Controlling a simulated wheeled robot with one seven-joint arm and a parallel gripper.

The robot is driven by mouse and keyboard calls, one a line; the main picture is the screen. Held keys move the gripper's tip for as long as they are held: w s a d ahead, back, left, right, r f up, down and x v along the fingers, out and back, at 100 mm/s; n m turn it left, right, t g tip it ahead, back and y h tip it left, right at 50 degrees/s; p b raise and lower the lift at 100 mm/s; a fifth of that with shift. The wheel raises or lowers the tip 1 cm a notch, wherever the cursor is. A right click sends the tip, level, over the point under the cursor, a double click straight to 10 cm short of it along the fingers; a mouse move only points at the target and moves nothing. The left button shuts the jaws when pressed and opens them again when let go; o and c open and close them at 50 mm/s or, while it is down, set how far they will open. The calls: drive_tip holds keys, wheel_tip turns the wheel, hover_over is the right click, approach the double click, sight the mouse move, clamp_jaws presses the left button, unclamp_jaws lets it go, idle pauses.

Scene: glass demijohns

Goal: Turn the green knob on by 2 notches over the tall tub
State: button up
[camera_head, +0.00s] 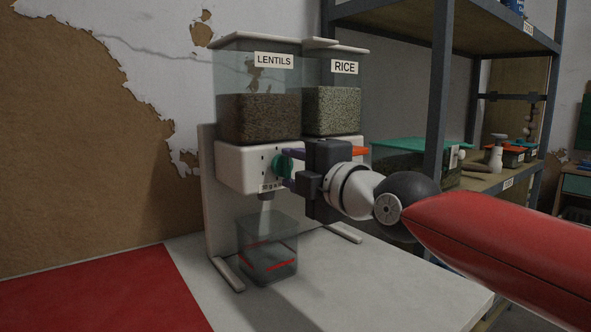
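The green knob (281,166) is on the white front of the dispenser labelled LENTILS (258,118). My gripper (288,168) is at the knob from the right, with one purple finger near its top and one near its bottom. The fingers are apart, but I cannot tell whether they touch the knob. A clear tub (268,248) stands on the dispenser's base below the lentils spout (266,195). It has a red line around its lower part. I cannot tell whether it holds any lentils.
A RICE dispenser (332,110) stands to the right, with an orange part (359,151) behind my gripper, which hides most of its lower front. A red mat (105,292) lies at left. Metal shelving (440,90) with tubs stands at right. The white table's front is clear.

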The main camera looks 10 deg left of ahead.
drive_tip(key=c, duration=0.5)
drive_tip(key=shift+o, duration=0.2)
drive_tip(key=shift+f+m, duration=0.1)
drive_tip(key=shift+m, duration=0.2)
drive_tip(key=shift+f+m+b, duration=0.1)
drive_tip(key=shift+m+b, duration=0.8)
drive_tip(key=m+b, duration=0.2)
drive_tip(key=m, duration=0.2)
drive_tip(key=m+b, duration=0.2)
drive_tip(key=m, duration=0.5)
drive_tip(key=m+b, duration=0.2)
drive_tip(key=m, duration=0.3)
drive_tip(key=m+b, duration=0.1)
drive_tip(key=m, duration=0.4)
drive_tip(key=shift+m, duration=0.3)
